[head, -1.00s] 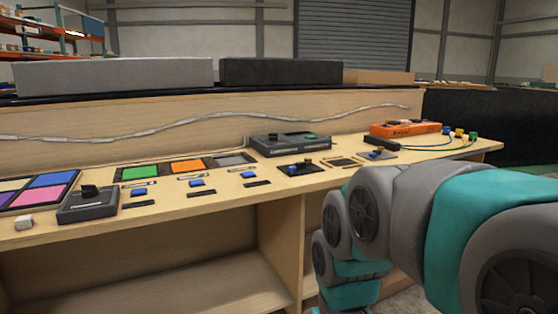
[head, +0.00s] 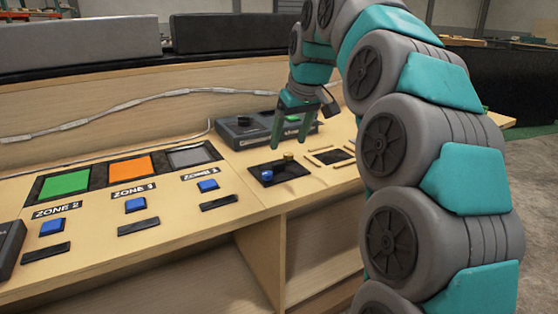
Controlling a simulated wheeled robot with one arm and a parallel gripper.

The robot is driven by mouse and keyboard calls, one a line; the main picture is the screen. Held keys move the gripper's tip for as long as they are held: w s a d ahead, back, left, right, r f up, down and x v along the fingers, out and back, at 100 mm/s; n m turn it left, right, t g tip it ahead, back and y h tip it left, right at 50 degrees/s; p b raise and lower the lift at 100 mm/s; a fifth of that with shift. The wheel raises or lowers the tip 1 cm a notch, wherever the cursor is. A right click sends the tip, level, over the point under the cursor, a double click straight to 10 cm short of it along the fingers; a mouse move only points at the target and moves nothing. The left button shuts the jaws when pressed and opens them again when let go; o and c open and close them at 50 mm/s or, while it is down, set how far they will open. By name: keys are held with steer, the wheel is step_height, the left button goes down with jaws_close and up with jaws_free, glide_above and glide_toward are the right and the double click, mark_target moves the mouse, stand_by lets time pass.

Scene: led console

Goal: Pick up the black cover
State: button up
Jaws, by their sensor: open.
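A flat black plate (head: 265,178) lies on the wooden console top, with a blue knob (head: 266,175) and a brass knob (head: 288,156) on it. It may be the black cover, but I cannot tell for sure. A second dark square (head: 337,156), edged by pale wooden strips, lies just to its right, partly behind my arm. My gripper (head: 290,138) is open and empty, fingers pointing down. It hangs above and a little behind the plate, in front of the grey device. It seems to touch nothing.
A dark grey device (head: 236,133) with a green button stands behind my gripper. Green (head: 64,184), orange (head: 134,169) and grey (head: 192,157) panels lie to the left, with blue buttons (head: 207,186) and black strips in front. A white cable runs along the back board.

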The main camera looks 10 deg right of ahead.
mark_target(279, 163)
steer(key=shift+a+p+x, duration=0.2)
steer(key=shift+a+x, duration=0.05)
steer(key=shift+x, duration=1.65)
steer(key=shift+a+p+x, duration=0.2)
steer(key=shift+x, duration=1.7)
steer(key=shift+r, duration=0.1)
jaws_close()
